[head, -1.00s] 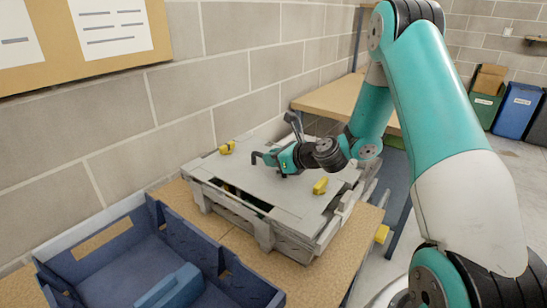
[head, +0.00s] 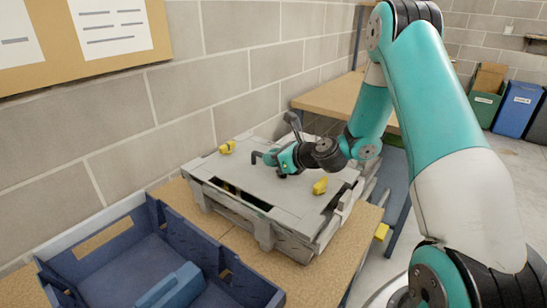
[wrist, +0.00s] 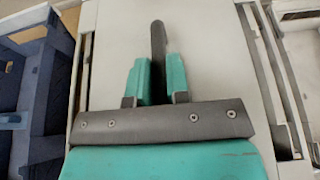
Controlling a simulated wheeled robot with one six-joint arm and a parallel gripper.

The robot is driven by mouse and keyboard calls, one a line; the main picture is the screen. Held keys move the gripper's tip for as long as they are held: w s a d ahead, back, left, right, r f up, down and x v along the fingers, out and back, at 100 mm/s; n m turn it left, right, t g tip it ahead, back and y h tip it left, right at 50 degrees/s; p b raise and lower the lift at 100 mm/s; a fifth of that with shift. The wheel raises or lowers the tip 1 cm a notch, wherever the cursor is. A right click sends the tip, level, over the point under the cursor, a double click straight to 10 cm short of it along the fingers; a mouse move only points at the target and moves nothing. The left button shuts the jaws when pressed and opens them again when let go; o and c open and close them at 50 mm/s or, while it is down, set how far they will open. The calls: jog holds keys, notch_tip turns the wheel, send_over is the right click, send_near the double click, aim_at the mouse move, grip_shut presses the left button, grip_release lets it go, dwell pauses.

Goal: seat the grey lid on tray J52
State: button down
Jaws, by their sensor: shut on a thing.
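The grey lid (head: 252,180) is a broad flat plate lying over the top of a grey tray (head: 290,243), with yellow clips (head: 227,147) on two sides. My gripper (head: 276,160) is over the middle of the lid. In the wrist view its teal fingers (wrist: 158,80) are shut on the lid's dark upright handle (wrist: 158,45). The lid's pale surface also fills the middle of that view (wrist: 205,50). Dark openings show at the tray's front left side. I cannot tell whether the lid touches the rim all round. No J52 label is readable.
A blue open bin (head: 215,262) stands in front of the tray on the wooden bench (head: 355,225). A block wall (head: 180,110) rises close behind. Another wooden table (head: 335,100) and coloured bins (head: 517,105) stand farther back. Open floor lies to the right.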

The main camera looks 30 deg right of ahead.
jog(key=shift+f+b, duration=0.3)
jog(key=shift+f, duration=0.2)
jog(key=c, duration=1.4)
grip_release()
jog(key=shift+p+v, duration=0.8)
jog(key=shift+v, duration=4.7)
